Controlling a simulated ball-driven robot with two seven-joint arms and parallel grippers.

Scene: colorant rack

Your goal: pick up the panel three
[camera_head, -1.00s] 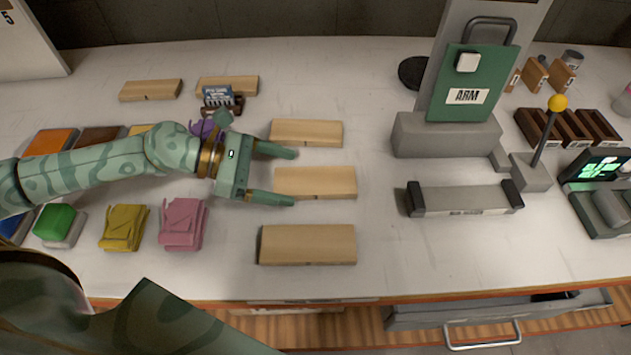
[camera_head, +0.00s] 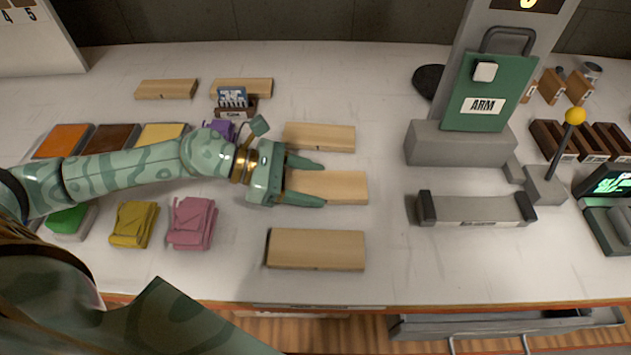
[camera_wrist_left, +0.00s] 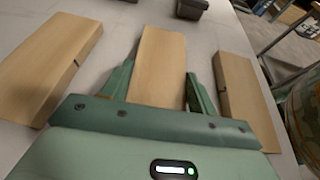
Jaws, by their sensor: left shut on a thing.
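Several plain light wood panels lie flat on the white counter, and I see no number on them. My left gripper (camera_head: 308,182) is shut on the middle panel (camera_head: 345,188) of the near column, its fingers along the panel's two long sides. In the left wrist view this panel (camera_wrist_left: 160,62) sits between the fingers (camera_wrist_left: 153,88). One panel (camera_head: 320,137) lies just behind it and another panel (camera_head: 316,249) lies just in front. The held panel appears still at counter level. My right gripper is out of view.
Two more panels (camera_head: 166,89) (camera_head: 242,88) lie at the back left. Folded yellow (camera_head: 134,224) and pink cloths (camera_head: 192,222) lie left of the gripper. A grey stand with a green ARM board (camera_head: 490,92) and a grey cradle (camera_head: 477,208) are on the right. The counter between is clear.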

